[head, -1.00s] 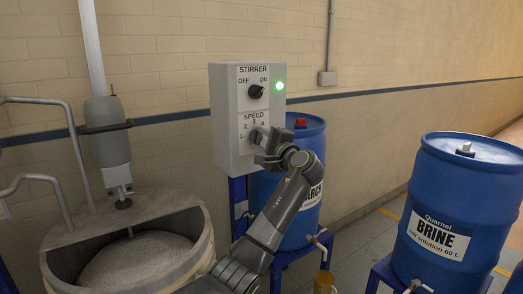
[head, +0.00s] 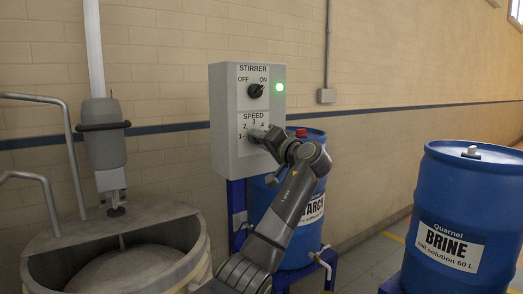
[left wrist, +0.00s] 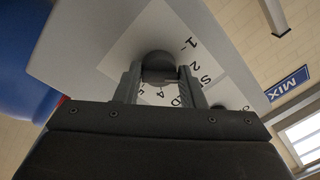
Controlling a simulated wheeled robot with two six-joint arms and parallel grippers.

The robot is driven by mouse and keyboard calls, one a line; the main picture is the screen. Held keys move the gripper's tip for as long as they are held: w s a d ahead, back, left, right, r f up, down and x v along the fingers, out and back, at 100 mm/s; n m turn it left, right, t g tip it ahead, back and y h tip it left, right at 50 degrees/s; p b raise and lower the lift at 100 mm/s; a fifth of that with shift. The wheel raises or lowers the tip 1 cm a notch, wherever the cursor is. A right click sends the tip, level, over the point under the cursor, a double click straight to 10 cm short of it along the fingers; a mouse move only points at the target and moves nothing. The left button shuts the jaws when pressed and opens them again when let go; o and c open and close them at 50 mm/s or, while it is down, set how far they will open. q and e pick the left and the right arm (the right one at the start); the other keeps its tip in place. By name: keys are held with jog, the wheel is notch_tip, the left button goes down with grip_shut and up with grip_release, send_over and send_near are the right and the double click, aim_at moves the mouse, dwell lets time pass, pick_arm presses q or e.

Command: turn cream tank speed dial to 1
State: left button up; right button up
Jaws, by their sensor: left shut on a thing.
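The grey control box (head: 229,120) on the wall carries a white SPEED scale plate (head: 247,121) with numbers around a dial. My left gripper (head: 262,136) is at this plate in the head view and covers most of the dial. In the left wrist view the dark round speed dial (left wrist: 158,60) sits between the two fingers of my left gripper (left wrist: 160,78), which are shut on it. The numbers 1 and 2 show beside it. I cannot tell which number the dial points at. My right gripper is not in view.
Above the plate, the STIRRER knob (head: 256,91) points toward ON, beside a lit green lamp (head: 279,87). An open tank (head: 190,262) with a stirrer motor (head: 105,140) stands left. A blue starch drum (head: 310,225) stands behind my arm, and a blue brine drum (head: 455,195) stands right.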

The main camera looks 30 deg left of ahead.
pick_arm(q)
jog(key=n, duration=0.1)
jog(key=f+n+b, duration=0.1)
jog(key=n, duration=0.1)
jog(key=shift+b, duration=0.3)
jog(key=n+b, duration=0.1)
jog(key=n, duration=0.1)
jog(key=shift+r+n, duration=0.1)
jog(key=shift+n, duration=0.2)
jog(key=n+b, duration=0.1)
jog(key=n, duration=0.1)
jog(key=shift+w+r+n+g, duration=0.1)
jog(key=shift+n+g, duration=0.2)
jog(key=shift+g, duration=0.1)
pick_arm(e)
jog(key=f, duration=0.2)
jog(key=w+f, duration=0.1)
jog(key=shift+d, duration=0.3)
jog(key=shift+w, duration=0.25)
pick_arm(q)
jog(key=o, duration=0.9)
jog(key=shift+d+r, duration=0.1)
jog(key=shift+o, duration=0.3)
jog(key=shift+r, duration=0.1)
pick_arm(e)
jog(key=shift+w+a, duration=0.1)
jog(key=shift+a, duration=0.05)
